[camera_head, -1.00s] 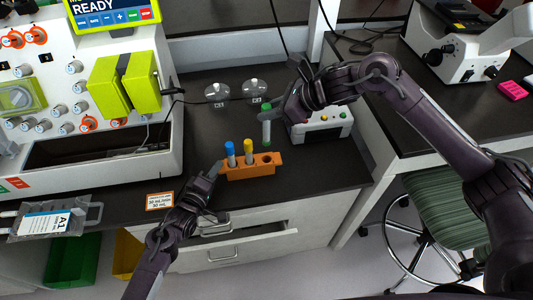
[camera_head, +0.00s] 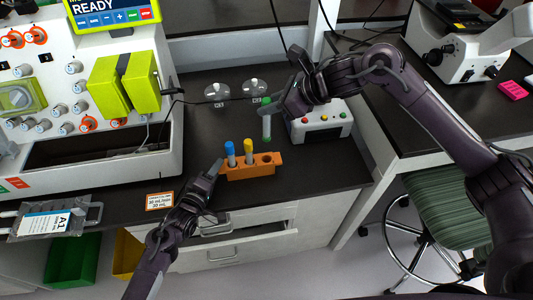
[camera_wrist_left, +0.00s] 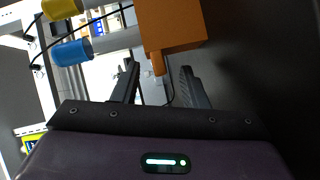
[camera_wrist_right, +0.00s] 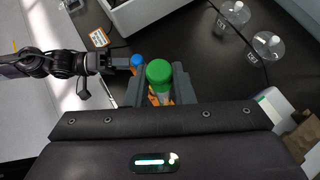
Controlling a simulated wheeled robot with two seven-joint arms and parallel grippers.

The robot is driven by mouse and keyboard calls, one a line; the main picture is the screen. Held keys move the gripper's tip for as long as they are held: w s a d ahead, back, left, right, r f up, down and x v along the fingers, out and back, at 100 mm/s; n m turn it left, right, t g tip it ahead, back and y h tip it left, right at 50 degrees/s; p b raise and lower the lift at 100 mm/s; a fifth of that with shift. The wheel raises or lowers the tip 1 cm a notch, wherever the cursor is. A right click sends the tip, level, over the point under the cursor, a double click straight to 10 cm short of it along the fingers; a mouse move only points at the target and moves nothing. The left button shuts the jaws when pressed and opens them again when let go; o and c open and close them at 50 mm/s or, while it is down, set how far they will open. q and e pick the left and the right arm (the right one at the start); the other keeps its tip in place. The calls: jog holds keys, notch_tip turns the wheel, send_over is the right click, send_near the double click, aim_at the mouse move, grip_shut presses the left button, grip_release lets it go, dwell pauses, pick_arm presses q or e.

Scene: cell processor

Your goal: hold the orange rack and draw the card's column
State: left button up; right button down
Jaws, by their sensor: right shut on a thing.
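The orange rack (camera_head: 252,171) stands on the dark bench with a blue-capped tube (camera_head: 230,150) and a yellow-capped tube (camera_head: 248,148) upright in it. Its right end has an empty hole. My left gripper (camera_head: 218,168) is at the rack's left end; in the left wrist view its fingers (camera_wrist_left: 160,75) are apart, with the orange rack just past their tips. My right gripper (camera_wrist_right: 155,85) is shut on a green-capped tube (camera_head: 267,122), held upright above the bench behind the rack's right end. The orange-edged card (camera_head: 159,201) lies near the bench's front edge, reading 30 mL/min, 30 mL.
A white machine (camera_head: 88,110) with a READY screen stands at the left. Two clear domed items (camera_head: 217,92) and a white button box (camera_head: 322,124) stand behind the rack. A drawer (camera_head: 240,245) is partly open below.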

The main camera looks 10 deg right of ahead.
pick_arm(q)
jog(key=v, duration=1.2)
jog(key=shift+r, duration=0.1)
